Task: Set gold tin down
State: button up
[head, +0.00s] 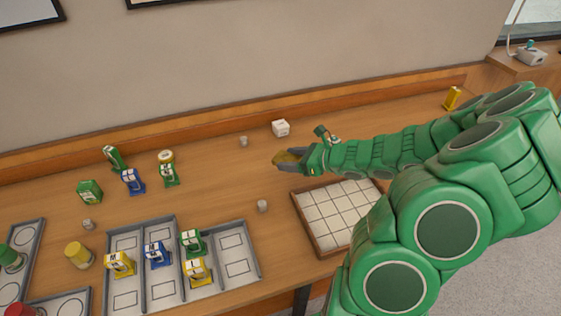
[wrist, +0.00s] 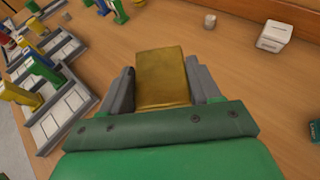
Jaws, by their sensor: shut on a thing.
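My gripper (head: 297,160) is shut on the gold tin (head: 286,156), in the middle of the head view above the wooden table (head: 225,165). In the wrist view the gold tin (wrist: 162,76) is a plain gold block between the two grey fingers of my gripper (wrist: 162,88). Its underside is hidden, so I cannot tell whether it touches the table.
A white-tiled tray (head: 297,208) lies below my arm. Grey divided trays (head: 142,290) with yellow, blue and green items stand at front left. A white box (head: 280,128) and small grey cylinders (head: 262,206) stand nearby. Bare table surrounds the tin.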

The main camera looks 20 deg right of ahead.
jog(key=w+f, duration=0.3)
jog(key=w, duration=0.1)
jog(key=w+d+f, duration=0.1)
jog(key=w+f, duration=0.2)
jog(key=w, duration=0.1)
jog(key=w+d+f, duration=0.1)
jog(key=w+f, duration=0.2)
jog(key=w, duration=0.1)
jog(key=shift+w+d, duration=0.1)
jog(key=shift+w, duration=0.3)
jog(key=shift+w+f, duration=0.3)
jog(key=shift+f, duration=1.6)
jog(key=shift+f, duration=0.1)
jog(key=o, duration=1.1)
